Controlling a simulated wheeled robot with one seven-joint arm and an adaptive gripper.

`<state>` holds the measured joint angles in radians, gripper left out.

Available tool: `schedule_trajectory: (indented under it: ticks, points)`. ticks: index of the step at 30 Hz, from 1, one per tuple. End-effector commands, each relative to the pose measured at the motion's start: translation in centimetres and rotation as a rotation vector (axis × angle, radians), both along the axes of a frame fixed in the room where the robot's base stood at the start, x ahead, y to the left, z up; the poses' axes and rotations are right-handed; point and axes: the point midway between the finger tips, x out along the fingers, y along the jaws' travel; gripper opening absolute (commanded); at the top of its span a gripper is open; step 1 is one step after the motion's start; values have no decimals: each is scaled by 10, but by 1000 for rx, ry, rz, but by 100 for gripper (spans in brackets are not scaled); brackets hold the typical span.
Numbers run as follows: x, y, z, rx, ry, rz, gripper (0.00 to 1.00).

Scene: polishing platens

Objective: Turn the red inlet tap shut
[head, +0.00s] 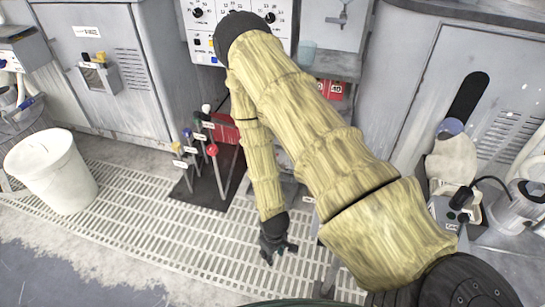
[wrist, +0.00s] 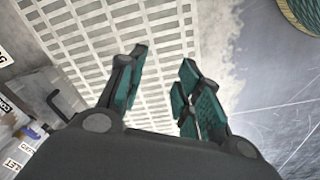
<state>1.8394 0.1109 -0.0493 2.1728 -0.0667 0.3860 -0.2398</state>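My gripper (head: 281,256) hangs low over the floor grating in the head view, with nothing between its fingers. In the wrist view its two teal-padded fingers (wrist: 160,68) stand apart. I cannot make out a red inlet tap in either view. A blue-handled fitting (wrist: 34,130) shows at the left of the wrist view, beside partly cut-off labels, one ending in "LET". My gripper is apart from it. In the head view a red-knobbed lever (head: 212,149) stands among several levers on a dark floor plate; I cannot tell that it is a tap.
A white bin (head: 58,170) stands at the left, before grey cabinets (head: 98,45). A small switch box (head: 447,212) is at the right. The floor grating (head: 170,250) is clear at the lower left. My arm hides the middle.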

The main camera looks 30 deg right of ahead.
Motion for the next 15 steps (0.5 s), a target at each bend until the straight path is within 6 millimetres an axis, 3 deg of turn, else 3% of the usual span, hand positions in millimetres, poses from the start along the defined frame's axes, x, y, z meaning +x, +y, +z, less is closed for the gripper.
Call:
schedule_trajectory:
  ticks: [1, 4, 8, 12, 15]
  points:
    - [26, -10, -1, -6, -14, 24, 34]
    - [73, -29, 4, -19, -27, 88, 34]
    - [147, -66, 23, -48, -46, 187, 34]
    - [234, -121, 64, -95, -58, 312, 34]
    - [284, -159, 100, -130, -57, 389, 34]
